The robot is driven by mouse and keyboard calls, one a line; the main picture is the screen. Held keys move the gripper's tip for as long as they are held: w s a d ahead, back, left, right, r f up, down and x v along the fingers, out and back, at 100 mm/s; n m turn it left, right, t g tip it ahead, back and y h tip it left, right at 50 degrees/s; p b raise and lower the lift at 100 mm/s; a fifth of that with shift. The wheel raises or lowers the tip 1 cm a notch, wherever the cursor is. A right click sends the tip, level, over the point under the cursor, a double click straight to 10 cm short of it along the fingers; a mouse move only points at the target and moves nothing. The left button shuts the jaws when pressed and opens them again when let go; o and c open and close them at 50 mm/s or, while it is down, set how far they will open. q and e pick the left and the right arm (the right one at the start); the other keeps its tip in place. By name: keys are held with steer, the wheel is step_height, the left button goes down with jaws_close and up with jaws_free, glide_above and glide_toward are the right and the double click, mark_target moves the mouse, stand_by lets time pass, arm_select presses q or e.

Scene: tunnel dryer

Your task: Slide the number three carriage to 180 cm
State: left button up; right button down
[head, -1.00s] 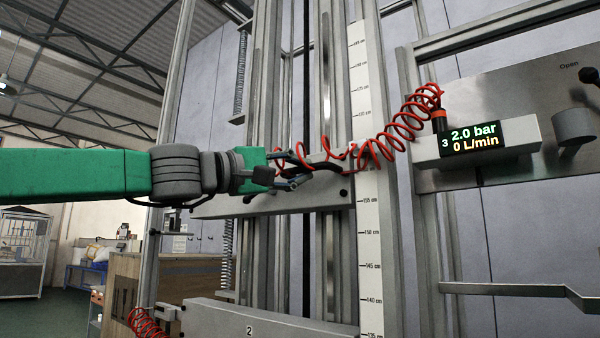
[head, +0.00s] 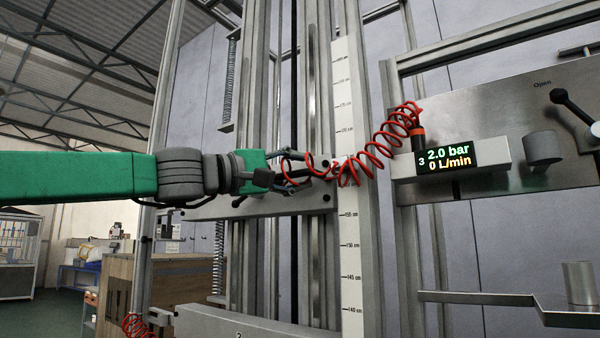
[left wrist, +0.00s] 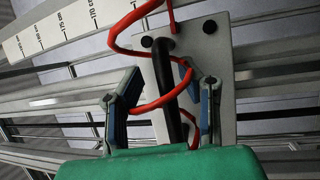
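A grey carriage plate (head: 265,206) sits across the upright rails; its own number is hidden. Its right end lies beside the white scale (head: 349,250), slightly above the 155 cm mark. A black handle (left wrist: 168,70) stands out from the plate. My left gripper (head: 293,180) is at the handle. In the left wrist view its fingers (left wrist: 167,90) are apart, one on each side of the handle, with gaps visible. A red coiled hose (head: 372,150) loops in front of the handle and between the fingers. My right gripper is out of view.
A display (head: 448,158) at right reads 3, 2.0 bar and 0 L/min. A lower carriage (head: 250,326) sits below on the same rails. The rails above the upper carriage look clear. A metal panel (head: 515,120) with a lever (head: 570,103) is at right.

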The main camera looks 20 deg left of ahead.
arm_select(q)
steer(key=shift+s+a, duration=0.1)
steer(key=shift+a, duration=0.2)
steer(key=v, duration=1.1)
steer(key=shift+s+d, duration=0.25)
steer(key=shift+d, duration=0.1)
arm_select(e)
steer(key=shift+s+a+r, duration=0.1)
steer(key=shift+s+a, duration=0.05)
arm_select(q)
steer(key=shift+a+f, duration=0.15)
steer(key=shift+a, duration=0.1)
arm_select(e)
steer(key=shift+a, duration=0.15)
